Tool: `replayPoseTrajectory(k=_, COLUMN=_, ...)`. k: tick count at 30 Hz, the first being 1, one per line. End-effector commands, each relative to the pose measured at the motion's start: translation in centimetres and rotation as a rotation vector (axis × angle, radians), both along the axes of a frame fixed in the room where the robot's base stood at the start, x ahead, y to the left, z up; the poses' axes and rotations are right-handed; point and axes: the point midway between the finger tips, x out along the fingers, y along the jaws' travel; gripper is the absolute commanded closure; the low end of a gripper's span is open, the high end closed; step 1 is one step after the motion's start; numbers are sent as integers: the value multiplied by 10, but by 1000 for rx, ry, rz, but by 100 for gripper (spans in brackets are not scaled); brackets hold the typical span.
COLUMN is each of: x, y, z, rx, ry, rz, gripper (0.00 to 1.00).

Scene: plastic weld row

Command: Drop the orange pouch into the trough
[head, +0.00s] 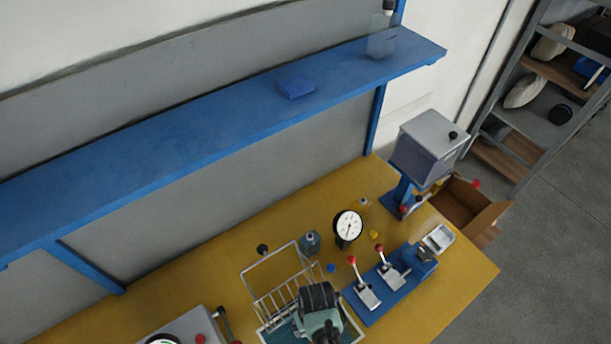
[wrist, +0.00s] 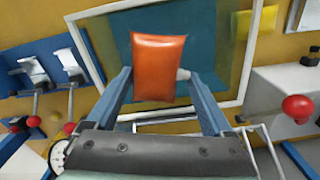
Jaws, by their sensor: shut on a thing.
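The orange pouch (wrist: 158,68) is held between the two blue fingers of my gripper (wrist: 156,76) in the wrist view. My gripper is shut on it, and the pouch sticks out past the fingertips. In the head view my gripper (head: 322,332) is at the bottom centre, over a white wire-framed basket (head: 262,262) with a teal floor; the pouch is hidden there. The basket's pale rim (wrist: 245,75) surrounds the pouch in the wrist view. A small pale open tray (head: 438,238) stands at the right of the bench; I cannot tell whether it is the trough.
Two red-knobbed lever clamps (head: 378,280) on a blue plate stand right of the basket. A round dial gauge (head: 348,226) and a small bottle (head: 310,242) stand behind it. A grey box machine (head: 428,142) is at the back right. A blue shelf (head: 200,125) overhangs the bench.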

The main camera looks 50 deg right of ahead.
Motion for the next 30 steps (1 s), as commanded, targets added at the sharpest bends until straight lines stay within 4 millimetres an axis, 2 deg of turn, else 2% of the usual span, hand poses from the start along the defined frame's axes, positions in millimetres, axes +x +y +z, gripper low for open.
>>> replayPoseTrajectory(k=8, x=-1, y=0, z=-3, rx=0, ry=1, rz=0, gripper=76)
replayPoseTrajectory(k=9, x=-1, y=0, z=-3, rx=1, ry=2, rz=0, gripper=10)
replayPoseTrajectory(k=11, x=-1, y=0, z=-3, rx=1, ry=2, rz=0, gripper=0)
replayPoseTrajectory(k=22, x=-1, y=0, z=2, rx=-1, ry=0, rz=0, gripper=0)
replayPoseTrajectory(k=26, x=-1, y=0, z=16, rx=-1, ry=0, rz=0, gripper=0)
replayPoseTrajectory(k=30, x=-1, y=0, z=39, rx=-2, ry=-1, rz=-1, gripper=0)
